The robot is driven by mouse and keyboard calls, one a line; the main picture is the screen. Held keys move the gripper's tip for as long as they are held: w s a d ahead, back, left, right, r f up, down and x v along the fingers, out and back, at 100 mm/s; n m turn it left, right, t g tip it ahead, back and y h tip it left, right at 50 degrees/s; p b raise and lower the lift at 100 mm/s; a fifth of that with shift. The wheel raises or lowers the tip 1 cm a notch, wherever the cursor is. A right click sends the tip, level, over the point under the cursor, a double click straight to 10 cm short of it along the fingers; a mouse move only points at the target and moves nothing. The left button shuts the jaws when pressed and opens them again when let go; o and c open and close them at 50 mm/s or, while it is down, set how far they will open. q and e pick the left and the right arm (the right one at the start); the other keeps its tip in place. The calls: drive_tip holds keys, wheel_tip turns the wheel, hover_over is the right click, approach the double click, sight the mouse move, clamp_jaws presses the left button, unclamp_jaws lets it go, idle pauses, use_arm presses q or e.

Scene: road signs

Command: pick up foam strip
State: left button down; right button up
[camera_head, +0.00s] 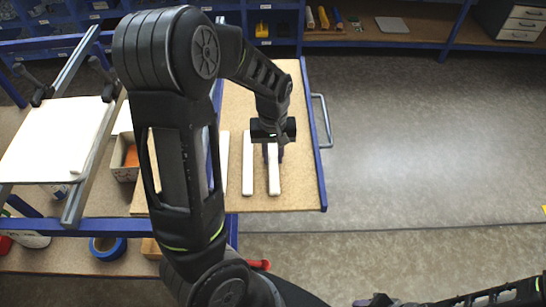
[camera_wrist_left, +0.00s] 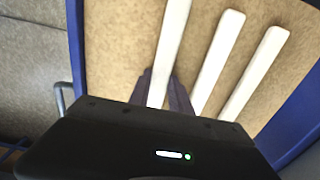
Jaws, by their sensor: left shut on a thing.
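Three white foam strips lie side by side on the tan board of a blue-framed cart (camera_head: 290,80). My left gripper (camera_head: 273,152) points down over the rightmost foam strip (camera_head: 274,178) and is shut on it. In the left wrist view the gripper's dark fingers (camera_wrist_left: 168,92) stand on either side of this strip (camera_wrist_left: 170,42), and the gripper body hides its near end. The middle strip (camera_head: 248,165) and the left strip (camera_head: 224,160) lie apart from the gripper; my arm partly covers the left one. My right gripper is not clearly seen.
A cardboard box (camera_head: 122,160) with something orange stands left of the strips. A white panel (camera_head: 52,140) lies on a blue frame at the left. A cart handle (camera_head: 325,120) sticks out on the right. Open floor (camera_head: 430,140) lies beyond it.

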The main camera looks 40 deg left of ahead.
sight(273, 159)
use_arm(q)
wheel_tip(273, 159, up, 10)
idle(0.5)
idle(0.6)
